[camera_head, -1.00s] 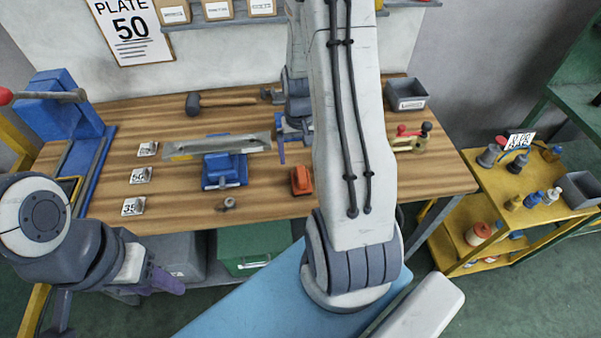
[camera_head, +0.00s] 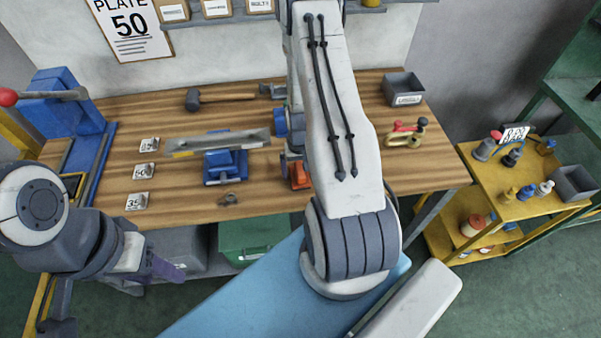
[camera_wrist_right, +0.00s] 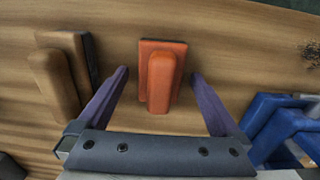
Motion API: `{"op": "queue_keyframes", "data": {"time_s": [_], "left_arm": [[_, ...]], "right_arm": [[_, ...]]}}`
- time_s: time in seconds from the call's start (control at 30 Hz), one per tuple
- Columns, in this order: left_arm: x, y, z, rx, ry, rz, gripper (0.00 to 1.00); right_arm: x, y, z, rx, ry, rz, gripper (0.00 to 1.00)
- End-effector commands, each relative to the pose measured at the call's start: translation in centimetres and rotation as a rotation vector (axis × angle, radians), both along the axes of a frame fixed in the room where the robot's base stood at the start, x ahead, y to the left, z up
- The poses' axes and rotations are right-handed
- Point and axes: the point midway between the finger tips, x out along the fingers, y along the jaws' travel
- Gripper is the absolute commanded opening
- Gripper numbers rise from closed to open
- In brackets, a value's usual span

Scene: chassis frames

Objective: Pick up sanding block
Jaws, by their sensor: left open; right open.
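An orange-red sanding block (camera_head: 300,176) with a raised grip lies on the wooden workbench (camera_head: 170,210). My right arm partly covers it in the head view. In the right wrist view the block (camera_wrist_right: 163,75) lies between the two purple fingers of my open right gripper (camera_wrist_right: 160,74), with a gap on each side. I cannot tell the fingers' exact height above the bench. My left gripper (camera_head: 165,270) is open and empty, in front of the bench at the lower left.
A brown block (camera_wrist_right: 60,75) of similar shape lies left of the right gripper, close to its finger. A grey bin (camera_head: 403,88) and a clamp (camera_head: 405,134) are further right.

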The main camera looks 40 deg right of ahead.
Motion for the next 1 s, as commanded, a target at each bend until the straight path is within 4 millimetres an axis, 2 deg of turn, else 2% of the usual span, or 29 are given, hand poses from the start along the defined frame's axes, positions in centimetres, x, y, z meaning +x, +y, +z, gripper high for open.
{"op": "queue_keyframes", "data": {"time_s": [0.2,0.47,0.77,1.0], "left_arm": [[0.0,0.0,0.0,0.000,0.000,0.000,0.50],[0.0,0.0,0.0,0.000,0.000,0.000,0.50],[0.0,0.0,-0.1,0.000,0.000,0.000,0.50],[0.0,0.0,-0.9,0.000,0.000,0.000,0.50]], "right_arm": [[0.0,0.0,-0.1,0.000,0.000,0.000,1.00],[0.0,0.0,0.0,0.000,0.000,0.000,0.01],[0.0,0.0,0.1,-0.001,-0.001,0.000,0.00],[0.2,-0.1,1.7,-0.003,-0.004,0.000,0.00]]}}
